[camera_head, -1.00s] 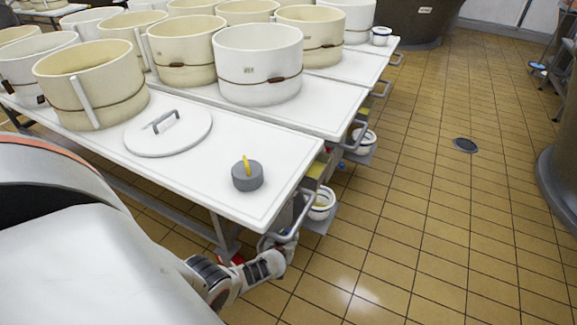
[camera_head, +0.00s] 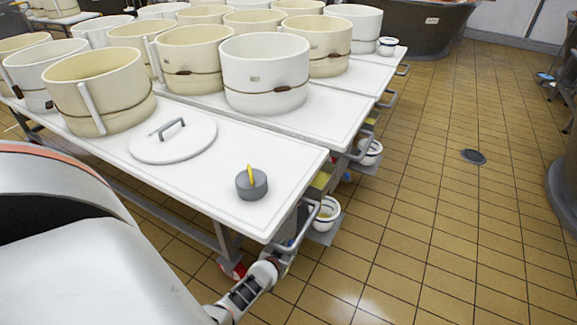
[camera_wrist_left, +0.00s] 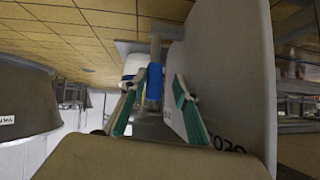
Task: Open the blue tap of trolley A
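The blue tap (camera_wrist_left: 154,82) shows upright in the left wrist view, with a thin yellow part beside its lower end. My left gripper (camera_wrist_left: 157,84) is open, its green-padded fingers apart on either side of the blue tap in the picture. I cannot tell whether either finger touches it. In the head view my left wrist (camera_head: 254,286) reaches below the near trolley's front corner, and the fingers and that tap are hidden there. The near trolley's white top (camera_head: 285,160) shows; no letter A is readable. My right gripper is not in view.
Several pale tubs stand behind. A metal handle (camera_head: 300,228) and a white bucket (camera_head: 327,213) are near my wrist. The tiled floor at right is mostly clear.

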